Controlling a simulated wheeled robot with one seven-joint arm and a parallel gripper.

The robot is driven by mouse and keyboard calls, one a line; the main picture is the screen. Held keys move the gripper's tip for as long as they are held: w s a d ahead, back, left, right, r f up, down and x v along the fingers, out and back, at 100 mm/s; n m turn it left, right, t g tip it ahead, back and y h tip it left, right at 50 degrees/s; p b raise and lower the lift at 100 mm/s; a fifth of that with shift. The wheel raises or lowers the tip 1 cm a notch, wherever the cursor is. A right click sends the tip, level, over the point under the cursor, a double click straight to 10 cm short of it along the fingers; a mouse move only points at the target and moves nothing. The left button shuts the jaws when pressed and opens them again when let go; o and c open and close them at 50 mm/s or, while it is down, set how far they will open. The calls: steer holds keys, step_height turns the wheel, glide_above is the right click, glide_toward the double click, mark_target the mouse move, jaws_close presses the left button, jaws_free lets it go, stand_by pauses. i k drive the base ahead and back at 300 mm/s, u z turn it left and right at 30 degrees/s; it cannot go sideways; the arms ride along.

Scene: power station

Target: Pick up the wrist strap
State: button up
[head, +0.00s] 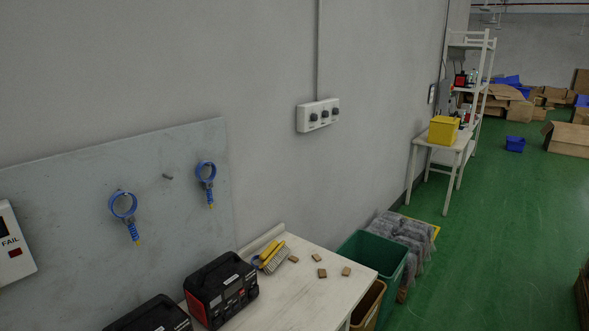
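Two blue wrist straps hang on a grey wall board (75,190) in the head view. Each is a blue ring with a short coiled blue cord and a yellow tip hanging below it. The left wrist strap (123,206) hangs near the middle of the board. The right wrist strap (206,172) hangs slightly higher, near the board's right edge. A bare peg (168,177) sticks out between them. My gripper is not in view.
A white table (310,300) below holds black-and-red boxes (220,288), a yellow brush (272,256) and several small brown blocks. A green bin (375,255) stands beside it. A white FAIL device (12,245) is at far left. Green floor (490,220) is open at right.

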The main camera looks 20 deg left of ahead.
mark_target(207, 184)
steer(key=u, duration=0.05)
steer(key=i, duration=1.1)
steer(key=u, duration=1.05)
steer(key=i, duration=0.65)
steer(key=u, duration=0.6)
